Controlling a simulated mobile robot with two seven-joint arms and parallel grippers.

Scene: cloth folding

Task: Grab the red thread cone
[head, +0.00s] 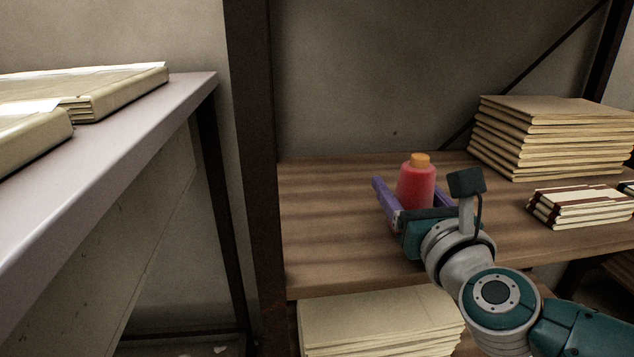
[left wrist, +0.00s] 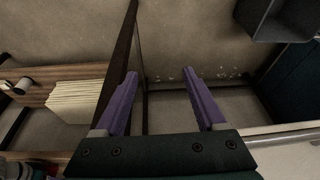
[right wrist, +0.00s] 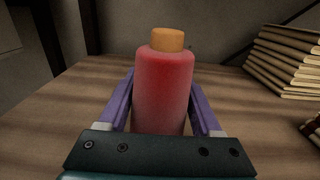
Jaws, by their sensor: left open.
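The red thread cone (head: 415,186) with an orange top stands upright on the wooden shelf (head: 330,230). My right gripper (head: 407,185) is open around the cone, one purple finger on each side. In the right wrist view the cone (right wrist: 163,90) stands between the fingers of the gripper (right wrist: 162,80), and its lower part is hidden behind the gripper body. Whether a finger touches it I cannot tell. My left gripper (left wrist: 160,72) shows only in the left wrist view, open and empty, away from the cone.
A tall stack of folders (head: 545,140) and a smaller stack of books (head: 582,206) lie right of the cone. A dark shelf post (head: 252,180) stands to the left. A table (head: 140,125) with binders is at far left. The shelf left of the cone is clear.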

